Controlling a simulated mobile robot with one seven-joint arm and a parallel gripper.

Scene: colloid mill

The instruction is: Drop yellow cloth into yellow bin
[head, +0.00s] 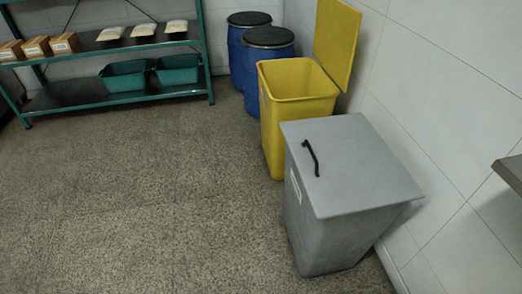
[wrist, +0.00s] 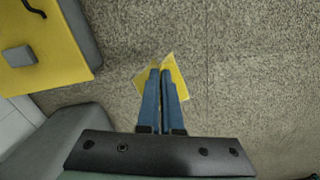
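The yellow bin (head: 299,78) stands in the head view against the right wall. Its yellow lid (head: 337,42) is raised upright behind the opening, and the part of the interior I see looks empty. My gripper (wrist: 160,72) shows only in the wrist view. Its two blue fingers are nearly together, pinching the yellow cloth (wrist: 177,80). The cloth spreads out on both sides of the fingertips, above the speckled floor. The cloth and my gripper are not in the head view.
A closed grey bin (head: 349,160) with a black handle stands in front of the yellow bin. Blue drums (head: 268,62) stand behind it. A green shelf (head: 104,98) is at the back left. The wrist view shows a yellow panel (wrist: 55,66) at left. Open floor lies left of the bins.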

